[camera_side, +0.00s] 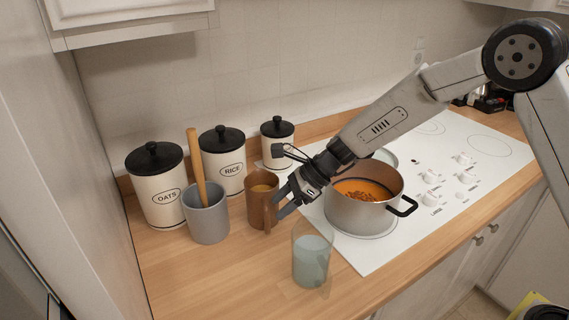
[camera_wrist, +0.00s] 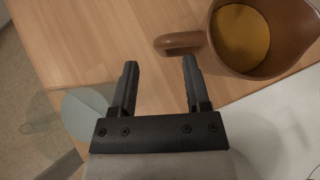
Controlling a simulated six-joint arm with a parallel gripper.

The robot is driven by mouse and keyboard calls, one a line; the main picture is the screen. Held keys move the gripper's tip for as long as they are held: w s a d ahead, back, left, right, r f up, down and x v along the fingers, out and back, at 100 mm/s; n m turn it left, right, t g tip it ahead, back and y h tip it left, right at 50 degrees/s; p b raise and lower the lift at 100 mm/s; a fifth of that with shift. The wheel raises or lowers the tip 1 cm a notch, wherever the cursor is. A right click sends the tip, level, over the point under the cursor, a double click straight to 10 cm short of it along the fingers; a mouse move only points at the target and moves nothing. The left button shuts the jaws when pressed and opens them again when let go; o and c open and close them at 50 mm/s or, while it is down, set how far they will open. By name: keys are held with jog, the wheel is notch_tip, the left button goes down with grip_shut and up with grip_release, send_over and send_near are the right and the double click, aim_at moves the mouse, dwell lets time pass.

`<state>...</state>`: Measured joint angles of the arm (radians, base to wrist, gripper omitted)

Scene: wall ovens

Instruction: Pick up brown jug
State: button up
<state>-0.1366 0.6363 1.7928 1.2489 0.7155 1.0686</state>
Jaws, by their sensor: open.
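The brown jug (camera_side: 259,206) stands upright on the wooden counter in the side view, between the grey utensil pot and the cooking pot. It holds something yellow-brown. In the wrist view the jug (camera_wrist: 262,40) is at the upper right, its handle (camera_wrist: 180,43) pointing left. My gripper (camera_side: 280,209) is beside the jug, on its right in the side view. In the wrist view my gripper (camera_wrist: 160,66) is open with nothing between its fingers. The handle lies just beyond the fingertips, nearer the right finger. Whether a finger touches it I cannot tell.
A translucent glass (camera_side: 311,258) stands close in front of my gripper. The cooking pot (camera_side: 362,207) with orange food sits on the white stovetop to the right. The grey pot (camera_side: 206,219) with a wooden utensil and lidded canisters (camera_side: 157,190) stand left and behind. The front left counter is clear.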

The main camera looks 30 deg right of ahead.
aim_at(268, 232)
jog(key=shift+f, duration=0.1)
jog(key=shift+f+x, duration=0.2)
jog(key=shift+x, duration=2.65)
jog(key=shift+s+d, duration=0.1)
jog(key=shift+d, duration=0.1)
grip_shut()
